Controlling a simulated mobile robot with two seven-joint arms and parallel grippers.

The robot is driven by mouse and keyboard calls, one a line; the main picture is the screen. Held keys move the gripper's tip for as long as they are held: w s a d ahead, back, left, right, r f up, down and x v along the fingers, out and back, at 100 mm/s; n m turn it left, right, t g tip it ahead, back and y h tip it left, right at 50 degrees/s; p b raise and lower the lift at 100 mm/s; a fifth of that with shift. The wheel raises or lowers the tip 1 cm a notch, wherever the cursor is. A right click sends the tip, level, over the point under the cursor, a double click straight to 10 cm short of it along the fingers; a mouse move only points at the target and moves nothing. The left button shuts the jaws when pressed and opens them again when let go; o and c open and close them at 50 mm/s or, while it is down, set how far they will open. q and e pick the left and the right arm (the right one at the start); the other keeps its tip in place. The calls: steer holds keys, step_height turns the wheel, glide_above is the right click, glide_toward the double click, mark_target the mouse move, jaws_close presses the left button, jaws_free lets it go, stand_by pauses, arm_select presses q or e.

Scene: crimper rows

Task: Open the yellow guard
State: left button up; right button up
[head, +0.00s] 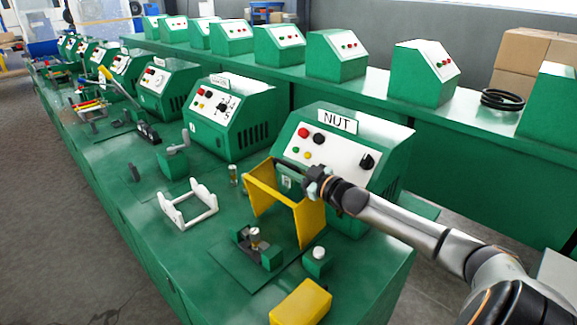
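The yellow guard (311,223) stands in front of the green machine box labelled NUT (343,146). It has two yellow side plates joined by a top part, and its front looks open. My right gripper (314,181) is at the guard's top edge, on its right side, with the arm coming in from the lower right. Its fingers are small and partly hidden, so I cannot tell whether they are shut or touching the guard. My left gripper is out of view.
A small fixture (257,245) and a button post (317,258) stand before the guard. A yellow block (301,302) lies at the front edge, and a white frame (188,205) lies to the left. More green boxes (232,112) line the bench and the rear shelf.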

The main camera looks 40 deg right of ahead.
steer(key=o, duration=0.4)
steer(key=shift+s, duration=0.15)
steer(key=shift+s+f, duration=0.1)
steer(key=shift+s, duration=0.5)
steer(key=shift+s+d+p, duration=0.2)
steer(key=shift+s, duration=1.65)
steer(key=shift+s+d+p, duration=0.15)
steer(key=shift+s+p, duration=0.05)
steer(key=shift+s, duration=1.6)
steer(key=shift+s+d+p, duration=0.2)
steer(key=shift+s, duration=1.65)
